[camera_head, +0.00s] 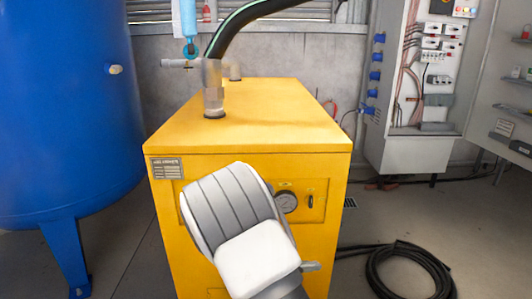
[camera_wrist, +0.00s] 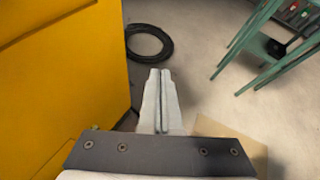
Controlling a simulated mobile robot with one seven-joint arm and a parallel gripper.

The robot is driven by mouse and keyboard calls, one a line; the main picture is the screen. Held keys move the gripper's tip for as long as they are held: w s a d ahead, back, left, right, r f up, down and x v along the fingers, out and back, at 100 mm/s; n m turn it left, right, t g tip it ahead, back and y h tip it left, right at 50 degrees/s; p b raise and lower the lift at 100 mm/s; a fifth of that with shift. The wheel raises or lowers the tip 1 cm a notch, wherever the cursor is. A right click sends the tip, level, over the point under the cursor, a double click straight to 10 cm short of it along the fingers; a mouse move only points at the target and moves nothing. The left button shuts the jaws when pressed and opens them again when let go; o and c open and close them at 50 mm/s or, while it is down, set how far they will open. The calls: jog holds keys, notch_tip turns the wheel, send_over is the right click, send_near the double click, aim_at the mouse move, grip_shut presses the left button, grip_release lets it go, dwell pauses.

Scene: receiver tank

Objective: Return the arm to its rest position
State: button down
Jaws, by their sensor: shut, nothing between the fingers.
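My gripper (camera_wrist: 160,75) shows in the wrist view with its two pale fingers pressed together and nothing between them. It points down over the floor, to the right of the yellow cabinet (camera_wrist: 60,80). In the head view my white and grey arm (camera_head: 235,225) is in front of the cabinet's front face and hides part of it. My gripper is not visible in the head view. The yellow cabinet (camera_head: 250,125) carries a gauge (camera_head: 286,201) and a small label plate on its front.
A blue tank (camera_head: 60,110) stands at the left. A pipe valve (camera_head: 212,90) and black hose rise from the cabinet top. An open electrical cabinet (camera_head: 420,90) is at the back right. A coiled hose (camera_head: 410,265) lies on the floor. A green-legged stand (camera_wrist: 255,45) is at upper right.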

jog(key=s+d+r+m+g+y, duration=0.2)
jog(key=s+d+r+m+g, duration=0.15)
jog(key=s+r+m, duration=0.35)
jog(key=s+a+r+m+t+y, duration=0.25)
jog(key=s+r+m+y, duration=0.65)
jog(key=s+r+m, duration=1)
notch_tip(320, 180, up, 16)
jog(key=s+n+p, duration=0.1)
jog(key=p, duration=1.7)
jog(key=shift+s+d, duration=0.15)
jog(key=shift+d, duration=0.15)
jog(key=c, duration=1.6)
grip_release()
